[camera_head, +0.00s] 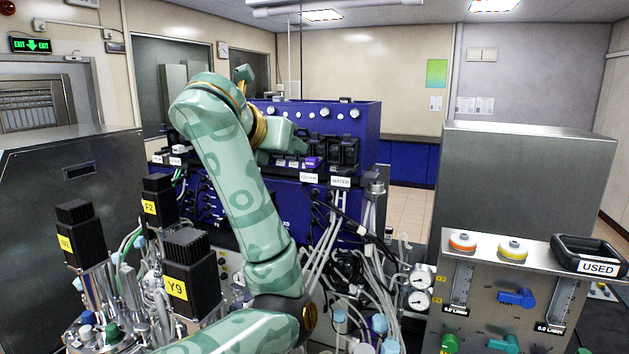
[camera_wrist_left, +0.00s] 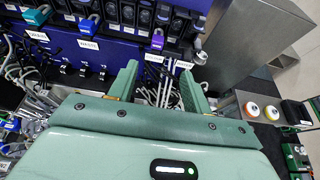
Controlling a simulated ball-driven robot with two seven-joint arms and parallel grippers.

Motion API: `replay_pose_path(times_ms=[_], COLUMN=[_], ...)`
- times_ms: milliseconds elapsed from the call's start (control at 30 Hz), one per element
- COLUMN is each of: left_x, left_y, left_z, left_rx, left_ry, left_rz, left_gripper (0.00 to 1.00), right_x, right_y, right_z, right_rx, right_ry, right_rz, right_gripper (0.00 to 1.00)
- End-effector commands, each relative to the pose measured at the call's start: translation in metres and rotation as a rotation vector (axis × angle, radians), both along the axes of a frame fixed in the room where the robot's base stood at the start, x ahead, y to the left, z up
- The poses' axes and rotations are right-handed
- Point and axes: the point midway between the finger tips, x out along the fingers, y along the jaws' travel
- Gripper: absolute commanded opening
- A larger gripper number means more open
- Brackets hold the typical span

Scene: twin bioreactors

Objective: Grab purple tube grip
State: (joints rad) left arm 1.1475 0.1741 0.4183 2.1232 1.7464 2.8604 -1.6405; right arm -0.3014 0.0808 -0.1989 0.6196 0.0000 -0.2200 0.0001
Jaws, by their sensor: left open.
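A small purple grip (camera_wrist_left: 157,40) sits on the row of black pump heads along the blue bioreactor, above a white label in the left wrist view. It also shows in the head view (camera_head: 312,162), just right of my left arm's end. My left gripper (camera_wrist_left: 158,80) is open, its two green fingers apart with nothing held between them. The purple grip lies beyond the fingertips, near the middle of the gap. In the head view my arm hides the fingers. My right gripper is in neither view.
Pale tubes (camera_head: 322,250) hang below the pumps. A steel cabinet (camera_head: 515,195) and a valve panel (camera_head: 490,315) stand at right. Black motors (camera_head: 188,258) stand at left.

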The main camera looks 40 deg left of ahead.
Motion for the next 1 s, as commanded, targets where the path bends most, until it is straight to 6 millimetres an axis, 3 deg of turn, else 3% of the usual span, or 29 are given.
replay_pose_path(times_ms=[33, 233, 500, 733, 1000], left_x=[0.004, 0.029, 0.067, 0.083, 0.117], left_y=[0.003, 0.010, 0.022, 0.027, 0.041], left_z=[-0.013, -0.023, -0.029, -0.035, -0.049], left_rx=[0.001, 0.000, -0.003, -0.002, -0.001], left_ry=[0.004, 0.003, 0.007, 0.005, 0.005], left_rz=[0.005, 0.003, 0.001, 0.004, 0.003], left_gripper=[0.49, 0.49, 0.49, 0.49, 0.49], right_x=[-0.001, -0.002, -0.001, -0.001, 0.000], right_y=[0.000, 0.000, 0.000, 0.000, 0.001], right_z=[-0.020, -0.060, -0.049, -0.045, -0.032], right_rx=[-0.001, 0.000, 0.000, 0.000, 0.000], right_ry=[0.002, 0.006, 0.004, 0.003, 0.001], right_rz=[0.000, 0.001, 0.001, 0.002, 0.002], right_gripper=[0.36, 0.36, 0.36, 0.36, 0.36])
